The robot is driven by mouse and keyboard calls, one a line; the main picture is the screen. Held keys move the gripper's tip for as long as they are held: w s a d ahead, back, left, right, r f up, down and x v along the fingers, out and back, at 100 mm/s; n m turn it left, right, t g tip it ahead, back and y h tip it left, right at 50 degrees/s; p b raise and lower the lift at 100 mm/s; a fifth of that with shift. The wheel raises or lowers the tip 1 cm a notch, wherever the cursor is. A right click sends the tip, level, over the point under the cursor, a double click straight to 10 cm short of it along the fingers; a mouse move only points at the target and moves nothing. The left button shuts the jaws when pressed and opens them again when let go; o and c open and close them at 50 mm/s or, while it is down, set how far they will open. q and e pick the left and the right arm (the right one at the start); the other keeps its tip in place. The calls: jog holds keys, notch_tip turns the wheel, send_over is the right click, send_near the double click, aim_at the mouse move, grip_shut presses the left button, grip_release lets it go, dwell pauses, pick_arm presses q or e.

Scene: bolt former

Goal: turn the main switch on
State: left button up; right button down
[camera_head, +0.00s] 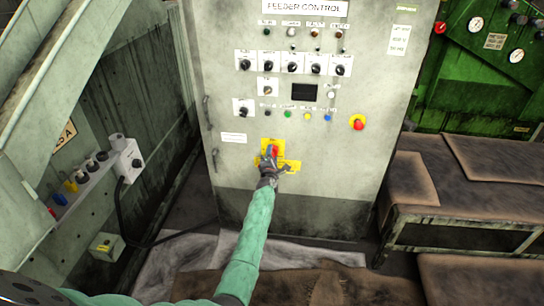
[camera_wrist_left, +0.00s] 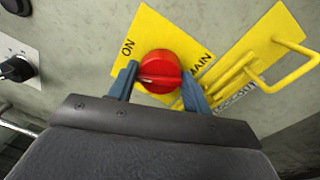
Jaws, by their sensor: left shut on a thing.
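The main switch is a red round knob (camera_wrist_left: 159,72) on a yellow plate (camera_wrist_left: 147,29) marked ON and MAIN. In the head view the knob (camera_head: 274,150) sits low on the grey feeder control cabinet (camera_head: 225,170). My left gripper (camera_head: 270,160) reaches it from below. In the left wrist view the blue fingers of my left gripper (camera_wrist_left: 160,82) stand on both sides of the knob, shut on it. The yellow plate is partly hidden behind the gripper. My right gripper is not in view.
A yellow handle (camera_wrist_left: 290,65) sticks out just right of the switch. Above are several black knobs (camera_head: 292,67), a dark display (camera_head: 304,92) and a red emergency button (camera_head: 358,124). A box with a black cable (camera_head: 128,160) is at left, a brown-topped bench (camera_head: 450,215) at right.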

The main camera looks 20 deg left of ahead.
pick_arm(q)
jog(key=shift+f+m+h, duration=0.2)
jog(key=shift+m+h, duration=0.1)
jog(key=shift+m, duration=2.6)
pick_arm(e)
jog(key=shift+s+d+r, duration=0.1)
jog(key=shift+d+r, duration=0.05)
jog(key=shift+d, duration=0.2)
pick_arm(q)
jog(key=shift+m, duration=0.3)
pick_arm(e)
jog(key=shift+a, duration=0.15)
pick_arm(q)
jog(key=o, duration=0.9)
jog(key=shift+o, duration=0.2)
jog(key=shift+s, duration=0.1)
jog(key=v, duration=0.7)
jog(key=shift+s+d+b, duration=0.15)
jog(key=shift+s+b, duration=0.1)
jog(key=shift+b, duration=0.05)
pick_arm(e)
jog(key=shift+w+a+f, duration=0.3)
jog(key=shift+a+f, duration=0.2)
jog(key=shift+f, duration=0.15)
